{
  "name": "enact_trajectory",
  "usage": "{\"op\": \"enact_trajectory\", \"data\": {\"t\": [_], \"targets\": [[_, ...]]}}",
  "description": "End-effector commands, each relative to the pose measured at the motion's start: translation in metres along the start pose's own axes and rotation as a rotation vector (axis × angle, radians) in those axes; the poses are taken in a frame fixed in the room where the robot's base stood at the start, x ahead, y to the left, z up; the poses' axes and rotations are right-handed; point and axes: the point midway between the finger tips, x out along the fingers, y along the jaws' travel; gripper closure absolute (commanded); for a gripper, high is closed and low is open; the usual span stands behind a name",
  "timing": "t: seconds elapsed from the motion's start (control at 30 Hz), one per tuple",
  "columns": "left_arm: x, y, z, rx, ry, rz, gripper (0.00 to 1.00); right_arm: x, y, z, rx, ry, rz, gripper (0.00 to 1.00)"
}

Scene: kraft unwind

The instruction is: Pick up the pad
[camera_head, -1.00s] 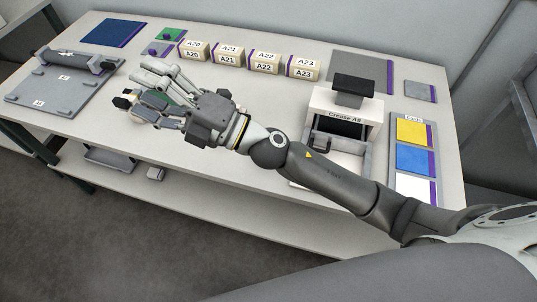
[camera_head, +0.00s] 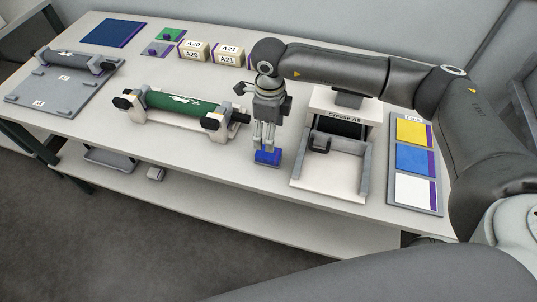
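A small blue block (camera_head: 267,158), which looks like the pad, is on the table left of the Crease A9 station. My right gripper (camera_head: 265,148) points straight down at it. Its fingertips are close together at the top of the block, and I cannot tell whether they are shut on it. They hide part of its top. The block's underside seems to be at the table surface, but I cannot see whether it touches. My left gripper is not in view.
The Crease A9 station (camera_head: 311,178) stands just right of the gripper. A green roller on a stand (camera_head: 186,107) lies to the left. A card board (camera_head: 424,208) is at the right. Labelled A20 and A21 boxes (camera_head: 230,59) stand behind. The front table edge is near.

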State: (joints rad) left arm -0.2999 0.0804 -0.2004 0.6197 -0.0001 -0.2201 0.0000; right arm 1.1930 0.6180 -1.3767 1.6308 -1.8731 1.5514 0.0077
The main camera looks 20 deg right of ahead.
Motion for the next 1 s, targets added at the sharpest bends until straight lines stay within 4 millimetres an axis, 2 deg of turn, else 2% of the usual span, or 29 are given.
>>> {"op": "enact_trajectory", "data": {"t": [0.3, 0.53, 0.7, 0.83, 1.0], "targets": [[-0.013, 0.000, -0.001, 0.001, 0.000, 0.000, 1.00, 0.044, -0.002, -0.003, 0.002, 0.011, -0.004, 0.30], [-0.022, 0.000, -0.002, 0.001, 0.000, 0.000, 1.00, 0.060, 0.000, -0.003, 0.001, 0.010, -0.003, 0.30], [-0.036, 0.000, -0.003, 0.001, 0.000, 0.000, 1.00, 0.083, 0.002, -0.004, 0.001, 0.010, -0.003, 0.30], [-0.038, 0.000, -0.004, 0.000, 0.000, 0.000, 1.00, 0.099, 0.001, -0.004, 0.001, 0.009, -0.004, 0.30], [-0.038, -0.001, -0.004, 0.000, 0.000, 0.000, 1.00, 0.105, 0.001, -0.004, 0.000, 0.007, -0.005, 0.30]]}}
